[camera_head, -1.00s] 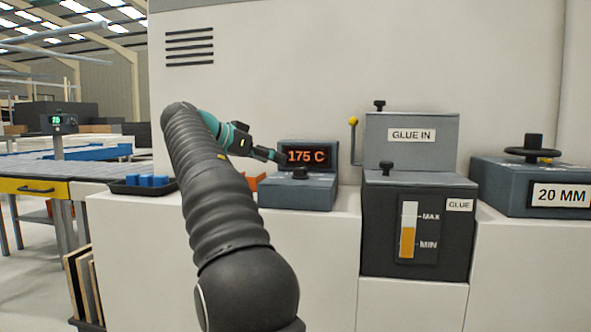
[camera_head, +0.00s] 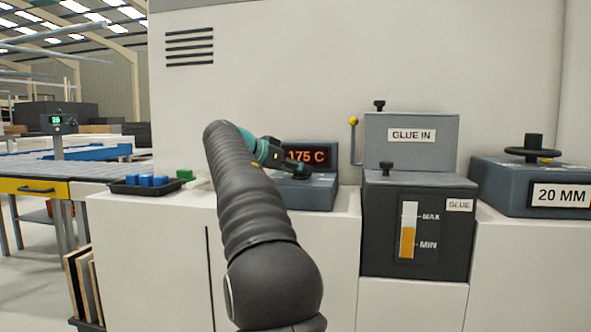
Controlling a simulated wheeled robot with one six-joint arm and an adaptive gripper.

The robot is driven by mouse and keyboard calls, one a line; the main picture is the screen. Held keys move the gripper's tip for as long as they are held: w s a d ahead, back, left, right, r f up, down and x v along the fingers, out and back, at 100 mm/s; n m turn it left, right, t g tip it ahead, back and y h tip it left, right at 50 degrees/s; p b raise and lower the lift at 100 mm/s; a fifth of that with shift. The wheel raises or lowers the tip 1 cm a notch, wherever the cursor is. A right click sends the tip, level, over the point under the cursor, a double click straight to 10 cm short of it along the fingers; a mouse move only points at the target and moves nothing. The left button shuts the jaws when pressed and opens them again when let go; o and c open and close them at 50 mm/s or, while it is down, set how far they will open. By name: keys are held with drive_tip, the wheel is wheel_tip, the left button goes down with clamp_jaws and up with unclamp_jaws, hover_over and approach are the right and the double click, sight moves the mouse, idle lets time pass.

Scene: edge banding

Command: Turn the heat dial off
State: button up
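The heat control box (camera_head: 318,194) is a grey-blue unit on the white counter, left of the glue unit. Its dark display (camera_head: 312,156) reads 175 C in orange, with the left edge covered by my arm. My gripper (camera_head: 302,174) is at the front of the display, low, over the spot where the black dial sits. The dial itself is hidden or merges with the dark fingers. I cannot tell whether the gripper touches it, or whether its fingers are open or shut.
The glue unit (camera_head: 418,235) with a GLUE IN lid box (camera_head: 411,150) and a yellow-tipped lever (camera_head: 353,140) stands just right. A 20 MM box (camera_head: 530,190) is farther right. A black tray (camera_head: 143,188) with blue blocks lies left on the counter.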

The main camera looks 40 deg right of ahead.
drive_tip(key=c, duration=0.8)
drive_tip(key=shift+a, duration=0.15)
drive_tip(key=shift+c, duration=0.3)
drive_tip(key=shift+f+b, duration=0.1)
drive_tip(key=shift+b, duration=0.2)
